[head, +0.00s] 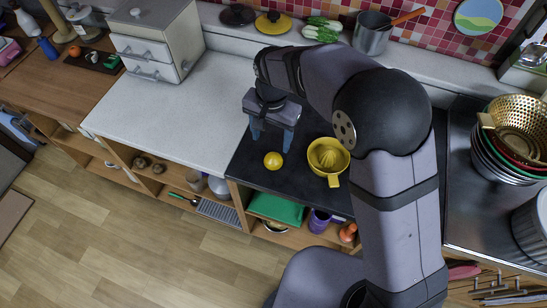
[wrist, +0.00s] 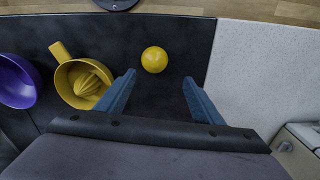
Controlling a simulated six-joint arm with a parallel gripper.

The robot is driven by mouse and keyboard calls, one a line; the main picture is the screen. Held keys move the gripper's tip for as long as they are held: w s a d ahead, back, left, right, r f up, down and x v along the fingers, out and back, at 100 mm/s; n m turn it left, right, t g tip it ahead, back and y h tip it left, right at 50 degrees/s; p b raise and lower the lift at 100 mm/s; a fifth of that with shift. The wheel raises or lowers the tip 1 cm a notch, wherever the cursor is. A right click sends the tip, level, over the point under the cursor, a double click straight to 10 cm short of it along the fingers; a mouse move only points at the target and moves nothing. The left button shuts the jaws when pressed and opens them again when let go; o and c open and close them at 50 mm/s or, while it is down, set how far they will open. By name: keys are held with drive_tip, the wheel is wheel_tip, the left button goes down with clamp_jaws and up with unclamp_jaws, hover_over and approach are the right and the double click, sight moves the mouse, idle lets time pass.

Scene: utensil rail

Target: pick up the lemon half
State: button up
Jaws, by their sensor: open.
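The lemon half (head: 273,160) is a small round yellow thing on the dark counter section (head: 262,182), near its front edge. In the wrist view the lemon half (wrist: 154,59) lies just beyond the fingertips, in line with the gap between them and nearer the left finger. My gripper (head: 271,137) is open and empty, behind the lemon half in the head view and above the counter. Both blue fingers of the gripper (wrist: 159,77) show in the wrist view, apart from the lemon half. Its underside is hidden.
A yellow citrus juicer (head: 328,157) stands close right of the lemon half; it also shows in the wrist view (wrist: 84,82). A purple bowl (wrist: 17,82) stands beyond it. The pale counter (head: 165,115) at left is clear, with white drawers (head: 150,60) behind.

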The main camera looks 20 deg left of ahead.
sight(274, 156)
drive_tip(key=shift+s+d+m, duration=0.25)
drive_tip(key=shift+m, duration=0.65)
drive_tip(key=m, duration=0.2)
drive_tip(key=shift+s+d+m, duration=0.1)
drive_tip(key=shift+m, duration=0.2)
drive_tip(key=shift+s+d+f+p, duration=0.1)
drive_tip(key=shift+f+p, duration=0.8)
drive_tip(key=shift+f, duration=1)
drive_tip(key=shift+d+f+p, duration=0.1)
drive_tip(key=shift+f+p, duration=0.75)
drive_tip(key=shift+f, duration=1)
drive_tip(key=shift+c, duration=0.6)
drive_tip(key=c, duration=1)
